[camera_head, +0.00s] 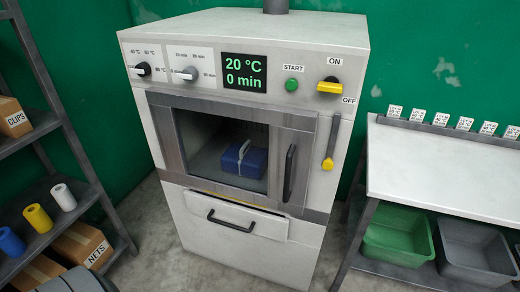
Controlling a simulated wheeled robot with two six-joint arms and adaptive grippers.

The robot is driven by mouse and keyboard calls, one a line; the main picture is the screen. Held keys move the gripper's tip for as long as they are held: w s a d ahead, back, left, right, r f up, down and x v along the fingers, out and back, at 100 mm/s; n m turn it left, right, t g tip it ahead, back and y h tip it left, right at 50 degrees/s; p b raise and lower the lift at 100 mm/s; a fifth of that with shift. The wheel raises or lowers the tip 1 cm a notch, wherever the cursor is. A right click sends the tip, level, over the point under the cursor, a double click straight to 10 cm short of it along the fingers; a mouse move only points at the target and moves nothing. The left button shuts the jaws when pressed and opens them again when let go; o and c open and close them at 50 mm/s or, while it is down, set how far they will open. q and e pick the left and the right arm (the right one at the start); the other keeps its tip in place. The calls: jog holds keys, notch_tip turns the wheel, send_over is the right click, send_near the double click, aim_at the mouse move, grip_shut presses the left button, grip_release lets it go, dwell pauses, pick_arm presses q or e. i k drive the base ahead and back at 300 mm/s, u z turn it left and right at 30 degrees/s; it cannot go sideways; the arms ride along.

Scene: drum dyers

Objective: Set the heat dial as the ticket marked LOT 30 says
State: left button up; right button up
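The heat dial (142,69) is a black knob with a pale pointer on the white machine's upper left panel. Its marks include 40 °C, 60 °C and apparently 80 °C. The pointer's exact direction is too small to tell. The display (244,72) reads 20 °C and 0 min. Several small white tickets (441,119) stand in a row along the back of the right-hand table; their print is too small to read, so I cannot tell which is LOT 30. Neither of my grippers is in view.
A grey time dial (188,74), green START button (292,85) and yellow ON/OFF switch (330,86) sit beside the heat dial. A blue bundle (243,158) lies inside behind the door (290,165). The table top (435,165) is bare. A shelf (45,125) stands left.

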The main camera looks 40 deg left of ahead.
aim_at(143, 69)
jog(key=u, duration=1.95)
